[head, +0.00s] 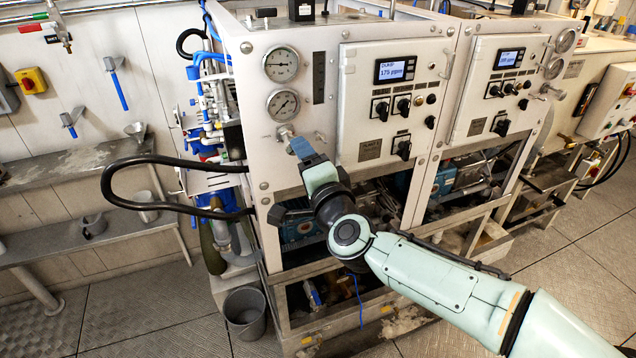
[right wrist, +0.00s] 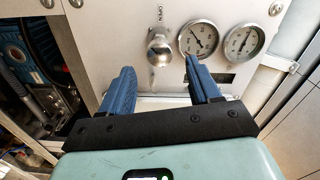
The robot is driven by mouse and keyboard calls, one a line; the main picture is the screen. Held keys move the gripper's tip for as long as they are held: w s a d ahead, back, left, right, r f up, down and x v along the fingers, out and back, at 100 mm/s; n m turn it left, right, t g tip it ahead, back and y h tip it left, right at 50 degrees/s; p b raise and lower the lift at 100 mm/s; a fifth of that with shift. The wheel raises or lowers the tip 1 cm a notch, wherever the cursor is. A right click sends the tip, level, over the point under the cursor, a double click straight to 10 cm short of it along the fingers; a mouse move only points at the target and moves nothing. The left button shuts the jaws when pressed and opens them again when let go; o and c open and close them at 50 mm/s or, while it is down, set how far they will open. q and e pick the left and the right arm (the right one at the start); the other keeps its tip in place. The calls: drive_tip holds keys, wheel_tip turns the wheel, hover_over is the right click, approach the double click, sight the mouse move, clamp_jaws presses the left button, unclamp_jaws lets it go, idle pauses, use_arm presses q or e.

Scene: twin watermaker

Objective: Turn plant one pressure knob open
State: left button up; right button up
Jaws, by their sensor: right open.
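The pressure knob of the left-hand unit (head: 285,132) is a metal knob on the white panel, just below two round gauges. The right wrist view shows this silver knob (right wrist: 160,47) standing out from the panel. My right gripper (head: 297,147) reaches up to the panel, right at the knob, and partly covers it in the head view. In the right wrist view its two blue fingers (right wrist: 158,66) are spread apart. The knob shows between and just beyond their tips, with gaps on both sides; contact cannot be seen. My left gripper is not in view.
The upper gauge (head: 282,64) and lower gauge (head: 283,104) sit close above the knob. A control box (head: 393,100) reading 175 stands out to the right. A black hose (head: 110,185) loops at the left. A similar unit (head: 503,85) stands farther right.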

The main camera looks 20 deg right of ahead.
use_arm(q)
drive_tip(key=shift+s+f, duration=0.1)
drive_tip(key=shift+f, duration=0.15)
use_arm(e)
drive_tip(key=s, duration=0.7)
drive_tip(key=shift+s, duration=0.3)
drive_tip(key=shift+d, duration=0.15)
